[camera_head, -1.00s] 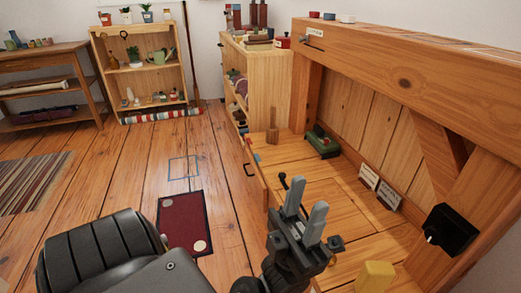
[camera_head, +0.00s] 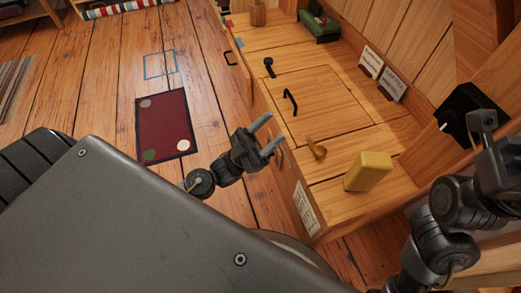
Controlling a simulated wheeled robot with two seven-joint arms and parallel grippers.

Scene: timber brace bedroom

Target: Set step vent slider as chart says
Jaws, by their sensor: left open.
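A wooden bench step (camera_head: 245,40) runs along the right wall. A white sheet with small print (camera_head: 304,207), perhaps the chart, is on its near front face; I cannot read it. I cannot make out the vent slider for sure; a small dark fitting beside the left fingertips is partly hidden. My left gripper (camera_head: 271,134) is open and empty, in front of the step's front edge, fingers pointing right. My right gripper (camera_head: 487,122) is at the right edge near the black wall box (camera_head: 466,116); its jaws are unclear.
On the step are a black knob (camera_head: 268,67), a black hatch handle (camera_head: 290,101), a brass hook-like piece (camera_head: 317,150), a yellow block (camera_head: 369,171), a green box (camera_head: 319,27) and two white cards (camera_head: 372,63). A dark red mat (camera_head: 164,124) lies on the open floor.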

